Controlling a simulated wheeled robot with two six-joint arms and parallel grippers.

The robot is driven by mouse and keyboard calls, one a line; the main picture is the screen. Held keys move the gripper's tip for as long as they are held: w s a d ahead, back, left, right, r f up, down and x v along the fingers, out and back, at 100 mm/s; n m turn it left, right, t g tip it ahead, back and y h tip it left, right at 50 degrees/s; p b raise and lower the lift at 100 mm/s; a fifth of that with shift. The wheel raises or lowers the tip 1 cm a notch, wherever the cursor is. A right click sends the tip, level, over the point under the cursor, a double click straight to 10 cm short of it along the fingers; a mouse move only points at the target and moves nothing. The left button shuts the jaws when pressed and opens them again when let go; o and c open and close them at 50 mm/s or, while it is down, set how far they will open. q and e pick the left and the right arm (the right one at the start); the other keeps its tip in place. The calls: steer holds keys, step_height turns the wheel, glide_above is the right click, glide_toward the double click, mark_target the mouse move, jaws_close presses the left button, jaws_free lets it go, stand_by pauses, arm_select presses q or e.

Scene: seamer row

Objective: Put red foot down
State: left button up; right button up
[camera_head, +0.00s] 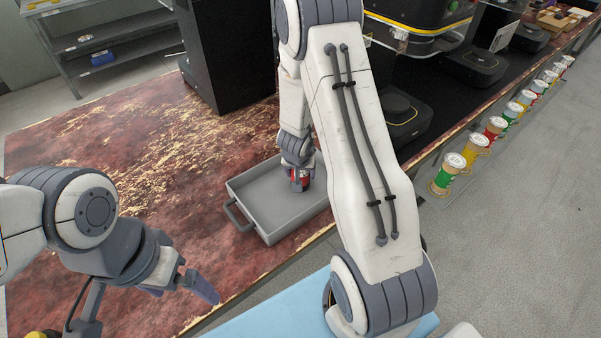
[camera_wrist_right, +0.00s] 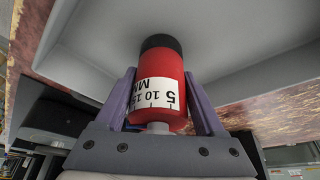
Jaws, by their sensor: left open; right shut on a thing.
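The red foot (camera_wrist_right: 160,75) is a red cylinder with a black end and a white scale label. It shows in the right wrist view between the fingers of my right gripper (camera_wrist_right: 163,100), which is shut on it. In the head view the red foot (camera_head: 301,184) is mostly hidden by my right gripper (camera_head: 299,178). It is held over or in the grey tray (camera_head: 243,186); I cannot tell whether it touches the tray floor. My left gripper (camera_head: 190,290) is open and empty at lower left, apart from the tray.
The tray, with a side handle, sits on a worn red table (camera_head: 110,150) with free room to its left. A black housing (camera_head: 228,50) stands behind it. Several coloured spools (camera_head: 447,174) line the right edge. A grey shelf (camera_head: 90,40) stands at the back left.

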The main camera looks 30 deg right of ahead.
steer(key=o, duration=1.5)
steer(key=shift+r+p, duration=0.3)
steer(key=shift+p, duration=0.05)
steer(key=p+v, duration=0.6)
steer(key=v, duration=0.5)
steer(key=shift+s+a+r, duration=0.1)
steer(key=shift+s+r, duration=0.1)
steer(key=shift+r, duration=0.15)
